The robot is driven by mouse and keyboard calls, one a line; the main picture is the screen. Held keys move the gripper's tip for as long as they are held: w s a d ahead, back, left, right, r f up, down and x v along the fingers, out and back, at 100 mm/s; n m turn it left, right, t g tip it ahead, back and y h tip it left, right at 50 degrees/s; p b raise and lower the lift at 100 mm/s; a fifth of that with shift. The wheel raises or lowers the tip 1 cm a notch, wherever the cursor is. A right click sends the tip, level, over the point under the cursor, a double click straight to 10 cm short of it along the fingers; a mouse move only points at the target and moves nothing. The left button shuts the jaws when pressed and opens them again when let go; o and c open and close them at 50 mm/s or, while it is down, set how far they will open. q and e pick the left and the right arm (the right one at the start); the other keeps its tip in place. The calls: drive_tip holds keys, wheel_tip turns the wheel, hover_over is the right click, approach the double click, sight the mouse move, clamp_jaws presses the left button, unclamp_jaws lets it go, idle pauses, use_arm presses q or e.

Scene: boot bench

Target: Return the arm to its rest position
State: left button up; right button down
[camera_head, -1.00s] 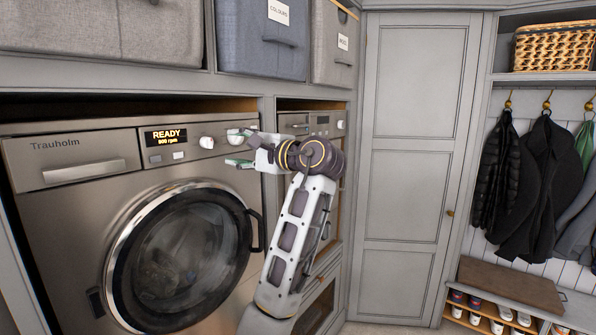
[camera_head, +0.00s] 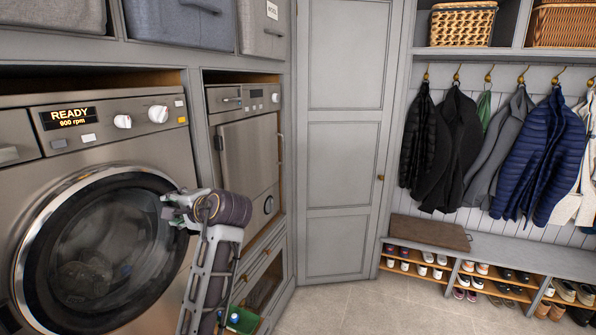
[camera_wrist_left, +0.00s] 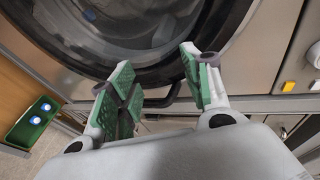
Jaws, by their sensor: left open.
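My left gripper (camera_head: 172,209) is in front of the washing machine's round door (camera_head: 100,245), at the door's right side in the head view. In the left wrist view its green-padded fingers (camera_wrist_left: 160,90) are spread apart with nothing between them. The dark door and its rim show beyond the fingertips. My left arm (camera_head: 208,280) rises from the bottom of the head view, bent at the wrist. My right gripper is in neither view.
The washing machine's panel (camera_head: 110,120) reads "READY 900 rpm". A second built-in appliance (camera_head: 245,150) stands to its right. A green tray (camera_head: 242,320) is low beside my arm. Coats (camera_head: 540,160) hang over a shoe bench (camera_head: 520,255). The floor (camera_head: 340,308) in front is clear.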

use_arm(q)
drive_tip(key=s+d+f+n+g+h, duration=0.1)
drive_tip(key=s+f+h, duration=0.3)
drive_tip(key=f, duration=0.8)
drive_tip(key=s+d+f+n+h, duration=0.15)
drive_tip(key=s+f, duration=0.45)
drive_tip(key=f, duration=0.7)
drive_tip(key=s+d+f+n+g+h, duration=0.1)
drive_tip(key=s+d+f+g+h, duration=0.15)
drive_tip(key=s+f, duration=0.6)
drive_tip(key=s+d+f+n+g+h, duration=0.2)
drive_tip(key=s+d+f+h, duration=0.2)
drive_tip(key=s, duration=0.9)
wheel_tip(320, 180, down, 34)
drive_tip(key=s+b, duration=0.2)
drive_tip(key=s+a+f+g+b, duration=0.1)
drive_tip(key=s+a+f, duration=0.1)
drive_tip(key=s+f, duration=0.9)
drive_tip(key=s+a+f+g+b, duration=0.1)
drive_tip(key=s+a+f, duration=0.1)
drive_tip(key=s+f, duration=0.9)
drive_tip(key=shift+s+a+f+m, duration=0.25)
drive_tip(key=shift+f+m, duration=0.2)
drive_tip(key=shift+f, duration=0.15)
